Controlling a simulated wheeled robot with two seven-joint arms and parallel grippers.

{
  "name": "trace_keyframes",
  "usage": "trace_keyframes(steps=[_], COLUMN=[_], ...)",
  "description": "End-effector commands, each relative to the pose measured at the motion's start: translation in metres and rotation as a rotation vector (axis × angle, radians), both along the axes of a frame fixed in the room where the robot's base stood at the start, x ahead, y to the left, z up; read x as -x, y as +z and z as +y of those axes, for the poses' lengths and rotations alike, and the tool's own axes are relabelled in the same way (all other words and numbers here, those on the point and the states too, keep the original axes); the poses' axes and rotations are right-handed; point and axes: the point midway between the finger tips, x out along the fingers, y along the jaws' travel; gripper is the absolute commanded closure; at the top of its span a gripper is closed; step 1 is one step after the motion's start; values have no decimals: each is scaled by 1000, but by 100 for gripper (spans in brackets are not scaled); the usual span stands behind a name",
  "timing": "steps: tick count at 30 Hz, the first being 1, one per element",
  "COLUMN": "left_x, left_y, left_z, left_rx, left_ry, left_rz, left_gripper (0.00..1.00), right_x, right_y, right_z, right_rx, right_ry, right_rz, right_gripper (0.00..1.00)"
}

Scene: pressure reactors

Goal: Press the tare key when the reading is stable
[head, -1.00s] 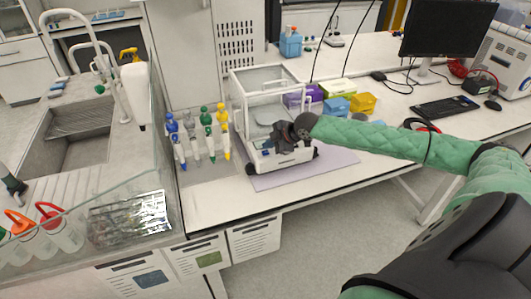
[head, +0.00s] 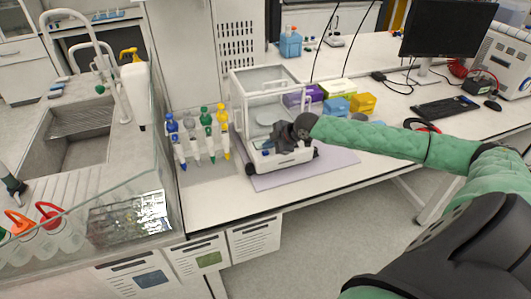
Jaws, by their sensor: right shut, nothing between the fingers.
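The balance (head: 236,105), a white device with a clear glass draft shield and a round pan inside, stands on a pale purple mat (head: 330,164) on the bench. My right gripper (head: 278,141) is shut and empty, pointing down at the balance's front panel. It covers part of the panel. A small display (head: 266,152) shows to its left, but its reading is too small to tell. The tare key cannot be made out, and I cannot tell whether the fingertips touch the panel.
A rack of pipettes (head: 207,136) with coloured tops stands left of the balance. Purple, yellow and blue boxes (head: 337,106) stand behind it to the right. A sink (head: 62,135) and a clear screen (head: 110,195) are at left. The bench front beside the mat is clear.

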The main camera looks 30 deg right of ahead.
Motion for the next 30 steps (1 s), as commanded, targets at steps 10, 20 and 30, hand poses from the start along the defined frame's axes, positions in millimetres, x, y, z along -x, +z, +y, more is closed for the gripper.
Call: trace_keyframes(steps=[10, 20, 30], left_x=[0, 0, 0], left_y=[0, 0, 1], left_z=[-1, -1, -1], left_rx=[1, 1, 0], left_ry=[0, 1, 1], left_rz=[0, 0, 0], left_gripper=[50, 50, 50], right_x=[0, 0, 0], right_y=[0, -2, -8], right_z=[0, 0, 0], right_rx=[0, 0, -1], right_ry=[0, 0, 1], right_rz=[0, 0, 0], right_gripper=[100, 100, 100])
